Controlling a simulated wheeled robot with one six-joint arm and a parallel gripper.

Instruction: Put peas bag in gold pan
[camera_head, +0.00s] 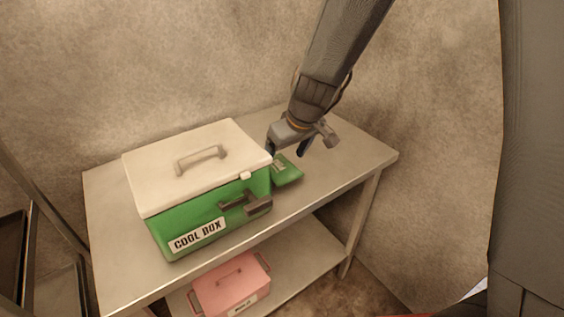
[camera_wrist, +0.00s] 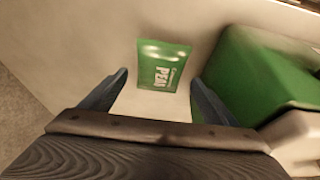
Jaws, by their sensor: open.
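The peas bag (camera_head: 288,172) is a flat green packet lying on the table just right of the cool box. In the wrist view the peas bag (camera_wrist: 163,66) shows white lettering and lies ahead of my fingers, roughly centred between them. My gripper (camera_head: 289,146) is above the bag, pointing down. In the wrist view my gripper (camera_wrist: 157,88) has its two blue fingers spread wide with nothing between them. I see no gold pan in either view.
A green cool box (camera_head: 205,219) with a white lid stands beside the bag. It also shows in the wrist view (camera_wrist: 262,80). The table (camera_head: 350,157) is clear to the right. A pink box (camera_head: 231,286) sits on the lower shelf. A rack (camera_head: 40,240) stands at left.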

